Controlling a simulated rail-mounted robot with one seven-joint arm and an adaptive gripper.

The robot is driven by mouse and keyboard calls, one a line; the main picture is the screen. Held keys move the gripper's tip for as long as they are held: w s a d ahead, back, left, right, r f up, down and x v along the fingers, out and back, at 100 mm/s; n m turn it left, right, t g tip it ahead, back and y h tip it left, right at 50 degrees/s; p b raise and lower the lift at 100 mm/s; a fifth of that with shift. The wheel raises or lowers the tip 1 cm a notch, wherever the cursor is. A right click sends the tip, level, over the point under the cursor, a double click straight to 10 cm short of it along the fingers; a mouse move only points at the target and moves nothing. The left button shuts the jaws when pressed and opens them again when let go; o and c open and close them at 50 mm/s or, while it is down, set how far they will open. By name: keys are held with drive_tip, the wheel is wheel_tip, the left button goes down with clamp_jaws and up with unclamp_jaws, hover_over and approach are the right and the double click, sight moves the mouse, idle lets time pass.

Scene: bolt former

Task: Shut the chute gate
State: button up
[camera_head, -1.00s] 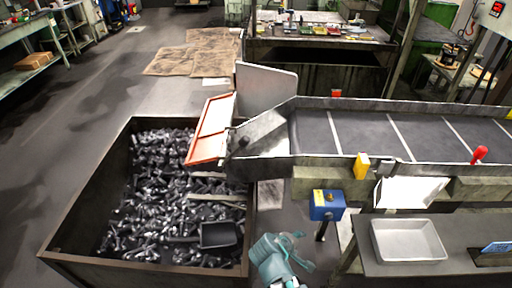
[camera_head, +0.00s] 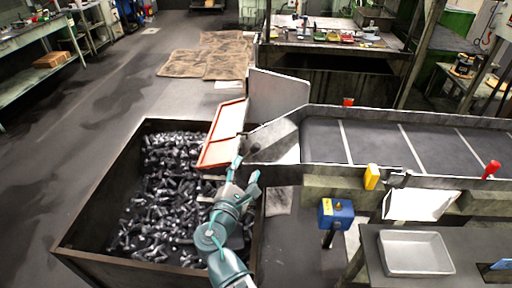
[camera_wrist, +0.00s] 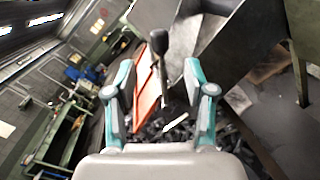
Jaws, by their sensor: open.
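The chute gate (camera_head: 223,134) is a pale panel with an orange edge, tilted out over the bin at the chute's (camera_head: 275,138) left end. It also shows as an orange-edged panel in the wrist view (camera_wrist: 146,88). A lever with a dark ball knob (camera_head: 254,148) is beside the gate at the chute mouth. In the wrist view the knob (camera_wrist: 159,42) appears between and beyond my fingertips. My gripper (camera_head: 247,169) is open and empty, just below the knob in the head view. I see no contact with the lever. My arm hides part of the bin's right side.
A dark metal bin (camera_head: 98,200) full of bolts stands below the gate. The conveyor (camera_head: 375,145) runs right from the chute. A blue box on a post (camera_head: 336,212), a yellow block (camera_head: 371,177) and a grey tray (camera_head: 415,252) are at right. Floor at left is clear.

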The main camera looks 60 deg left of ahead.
sight(254, 150)
drive_tip(key=p+x, duration=0.2)
drive_tip(key=x, duration=0.7)
drive_tip(key=shift+p, duration=0.3)
drive_tip(key=shift+w+a, duration=0.3)
drive_tip(key=shift+w, duration=0.15)
clamp_jaws()
